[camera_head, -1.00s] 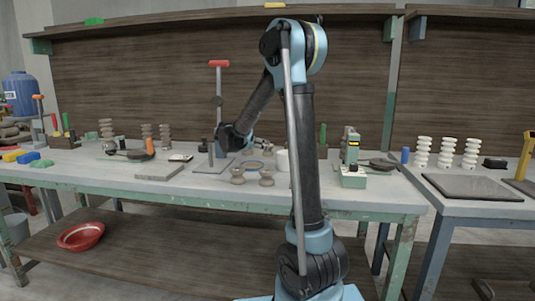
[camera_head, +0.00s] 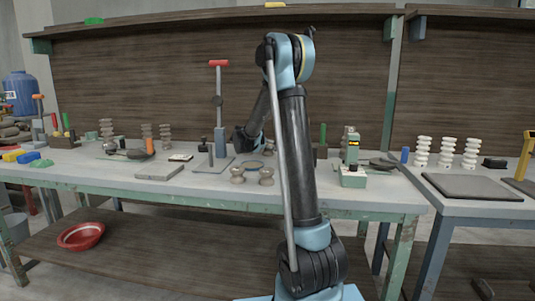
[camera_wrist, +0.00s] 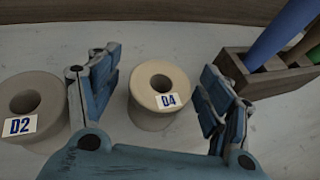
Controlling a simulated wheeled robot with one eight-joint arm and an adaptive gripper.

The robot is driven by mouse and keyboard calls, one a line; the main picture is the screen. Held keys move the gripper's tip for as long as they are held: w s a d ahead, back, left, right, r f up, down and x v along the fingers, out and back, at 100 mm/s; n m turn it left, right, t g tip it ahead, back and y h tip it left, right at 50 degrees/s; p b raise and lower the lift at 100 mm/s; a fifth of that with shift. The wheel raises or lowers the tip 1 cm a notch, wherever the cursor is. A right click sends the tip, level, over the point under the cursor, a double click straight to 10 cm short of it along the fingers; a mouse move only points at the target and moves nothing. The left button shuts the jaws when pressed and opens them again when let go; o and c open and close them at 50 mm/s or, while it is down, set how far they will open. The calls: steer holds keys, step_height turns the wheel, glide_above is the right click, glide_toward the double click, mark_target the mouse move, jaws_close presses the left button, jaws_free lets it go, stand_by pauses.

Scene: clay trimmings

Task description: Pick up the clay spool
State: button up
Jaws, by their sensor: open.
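A pale clay spool (camera_wrist: 153,112) with a round hole and a "04" label stands upright in the wrist view. My gripper (camera_wrist: 159,62) is open, with one finger on each side of this spool and visible gaps between. A second, greyer spool (camera_wrist: 30,98) labelled "D2" stands just outside the left finger. My fingers are hidden behind my arm there, so I cannot tell which of these spools the wrist view shows.
A wooden holder (camera_wrist: 262,80) with blue and green handles stands close to the right finger. In the head view, a press with a red handle (camera_head: 219,64) and a green device (camera_head: 351,160) stand on the bench (camera_head: 110,178). Stacked white insulators (camera_head: 446,152) stand on the right table.

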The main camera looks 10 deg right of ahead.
steer(key=c, duration=1.4)
steer(key=shift+o, duration=0.2)
steer(key=shift+r, duration=0.1)
